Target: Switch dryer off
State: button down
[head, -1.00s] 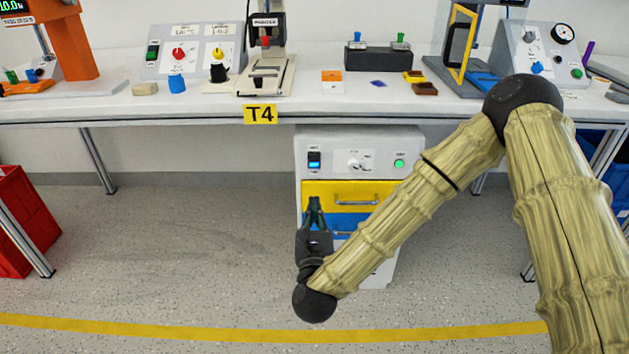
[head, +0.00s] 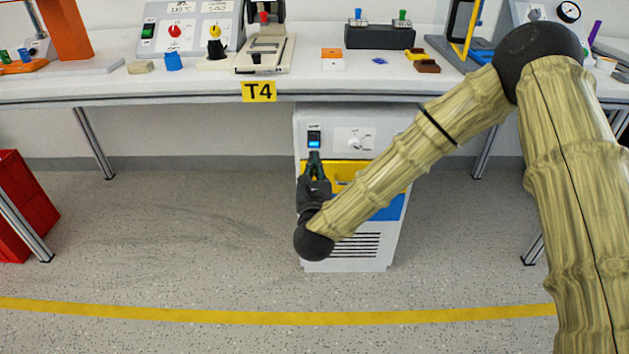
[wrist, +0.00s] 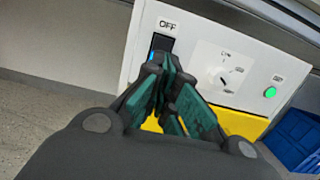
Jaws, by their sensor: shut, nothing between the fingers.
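A white cabinet (head: 372,257) with a yellow and a blue drawer stands under the table; I cannot read the word dryer on it. Its panel holds a black rocker switch (head: 314,139) with a blue lit part. A white rotary knob (head: 356,144) sits to the right of it. In the wrist view the switch (wrist: 161,42) has an OFF label above it, and a green light (wrist: 270,92) glows right of the knob (wrist: 225,78). My gripper (head: 315,157) is shut and empty just below the switch. Its fingertips (wrist: 167,62) hide the lower switch; contact cannot be told.
The white table (head: 200,85) with the T4 label overhangs the cabinet. A red bin (head: 22,205) stands at the left, a blue crate (wrist: 297,138) at the right. Table legs stand on both sides. The floor left of the cabinet is clear.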

aim_at(315, 140)
jog(key=shift+w+r+b, duration=0.2)
jog(key=shift+w+b, duration=0.25)
jog(key=shift+w, duration=1)
jog(key=shift+w+r+b, duration=0.2)
jog(key=shift+w+b, duration=0.2)
jog(key=shift+w, duration=1)
jog(key=g+p, duration=0.1)
jog(key=p, duration=0.1)
jog(key=r+p, duration=0.1)
jog(key=p, duration=0.1)
jog(key=shift+w+d+r+g, duration=0.15)
jog(key=shift+w+r+g, duration=0.05)
jog(key=shift+w+g, duration=0.2)
jog(key=shift+p, duration=0.5)
jog(key=shift+g, duration=0.3)
jog(key=shift+s+f, duration=0.2)
jog(key=shift+s, duration=0.35)
jog(key=s+p, duration=0.2)
jog(key=s, duration=1.1)
jog(key=shift+s+r, duration=0.2)
jog(key=shift+r, duration=0.25)
jog(key=shift+f, duration=0.1)
